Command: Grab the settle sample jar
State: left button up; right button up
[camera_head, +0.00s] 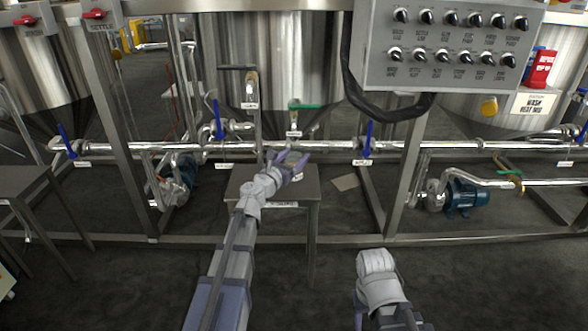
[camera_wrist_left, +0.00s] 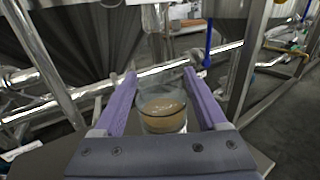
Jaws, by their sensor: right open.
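The settle sample jar (camera_wrist_left: 162,108) is a clear glass with brown liquid in it. It stands upright between the two purple fingers of my left gripper (camera_wrist_left: 160,85), with a small gap visible on each side. In the head view the jar (camera_head: 291,159) is small and partly hidden by my left gripper (camera_head: 288,155), over the small steel table (camera_head: 308,190). My left gripper is open around the jar. My right gripper (camera_head: 384,318) is low at the bottom edge of the head view, open and away from the jar.
A steel pipe with blue-handled valves (camera_head: 367,138) runs behind the table. A green-handled tap (camera_head: 302,106) is above it. A control box with knobs (camera_head: 445,45) hangs at upper right. Pumps (camera_head: 465,197) stand low on both sides. A steel frame rail (camera_head: 350,240) crosses in front.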

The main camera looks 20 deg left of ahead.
pick_arm(q)
grip_shut()
dwell(0.4)
jog(key=shift+r, duration=0.1)
